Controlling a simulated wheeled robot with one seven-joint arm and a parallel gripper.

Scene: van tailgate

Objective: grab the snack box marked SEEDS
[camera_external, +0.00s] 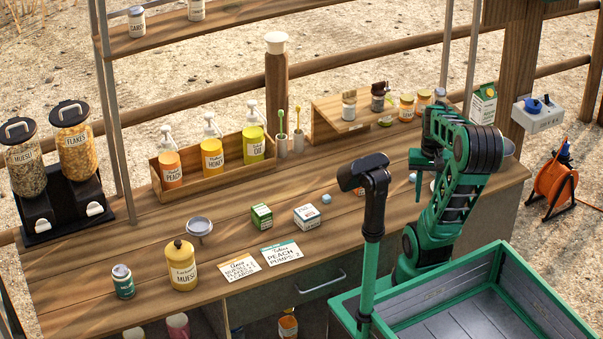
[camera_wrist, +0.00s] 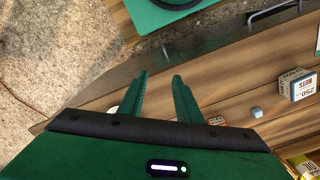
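No box shows a readable SEEDS label. A small orange box (camera_external: 359,191) sits on the counter, partly hidden behind a dark post; in the wrist view the orange box (camera_wrist: 216,121) shows just right of my fingers. A white-and-red box (camera_external: 307,216) stands left of it; in the wrist view this box (camera_wrist: 297,85) reads NUTS. A green box (camera_external: 262,216) stands further left, its lettering too small to read. My gripper (camera_wrist: 160,76) is open and empty, with its fingers apart over the counter.
A small blue cube (camera_external: 326,198) lies by the NUTS box. Pump bottles stand in a wooden rack (camera_external: 174,190). Jars sit on a raised shelf (camera_external: 335,108) at the back. Two cards (camera_external: 281,252), a mustard canister (camera_external: 181,266) and a teal tin (camera_external: 123,283) are at the front left.

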